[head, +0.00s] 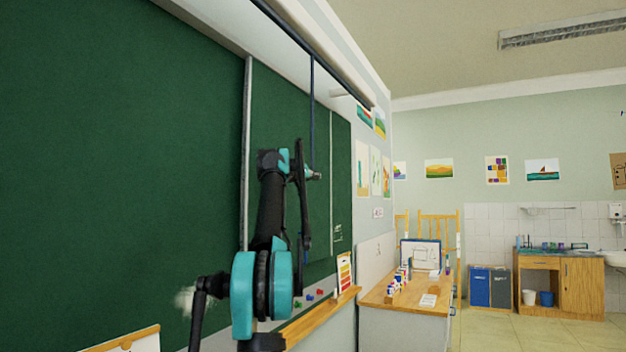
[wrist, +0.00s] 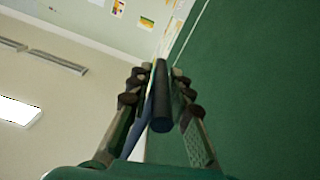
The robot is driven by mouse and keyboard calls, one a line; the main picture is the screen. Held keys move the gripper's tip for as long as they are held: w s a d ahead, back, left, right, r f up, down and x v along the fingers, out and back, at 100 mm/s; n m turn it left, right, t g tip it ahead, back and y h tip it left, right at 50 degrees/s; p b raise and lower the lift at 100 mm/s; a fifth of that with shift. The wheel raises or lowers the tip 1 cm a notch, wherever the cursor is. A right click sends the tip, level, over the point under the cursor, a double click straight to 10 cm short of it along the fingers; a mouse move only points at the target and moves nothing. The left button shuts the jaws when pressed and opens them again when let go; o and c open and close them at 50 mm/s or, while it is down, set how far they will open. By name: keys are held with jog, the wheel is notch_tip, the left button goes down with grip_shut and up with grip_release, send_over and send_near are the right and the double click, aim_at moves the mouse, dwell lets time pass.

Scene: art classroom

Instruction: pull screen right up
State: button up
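The rolled screen's dark bottom bar (head: 318,55) runs along the top of the green board in the head view. A thin dark blue strap (head: 312,95) hangs straight down from it to my gripper (head: 312,176), which is small and dark there. In the wrist view my gripper (wrist: 162,72) has its two fingers on either side of a dark round handle (wrist: 161,105). The fingertips are close to the handle, but contact is not clear. A flat bluish strip (wrist: 138,125) shows beside the left finger.
The green chalkboard (head: 120,130) fills the left side. Its wooden ledge (head: 318,318) holds coloured pieces. A wooden-topped cabinet (head: 412,301) with art supplies stands beyond the ledge. A sink counter (head: 570,262) is at the far right. The floor (head: 530,328) before it is clear.

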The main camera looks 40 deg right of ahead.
jog(key=shift+o, duration=1)
jog(key=v, duration=1.2)
jog(key=shift+w+f, duration=0.1)
